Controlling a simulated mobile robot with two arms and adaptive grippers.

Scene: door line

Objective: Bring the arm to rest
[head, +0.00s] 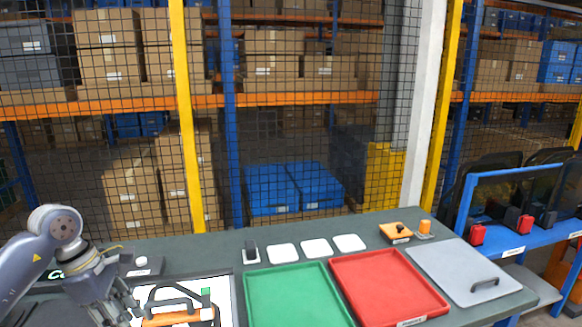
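My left arm (33,262) comes in from the left edge, over the left end of the grey bench (225,250). My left gripper (122,312) points down beside an orange part with a black handle (180,314), which lies on a white panel (227,294). I see no clear contact between them. The fingers are small and dark, and I cannot tell whether they are open or shut. My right arm and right gripper are not in view.
A green tray (292,296) and a red tray (388,288), both empty, lie mid-bench. A grey handled panel (458,266) lies at right. White pads (316,248) and a small orange item (397,231) line the back edge. A mesh fence (330,130) stands behind.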

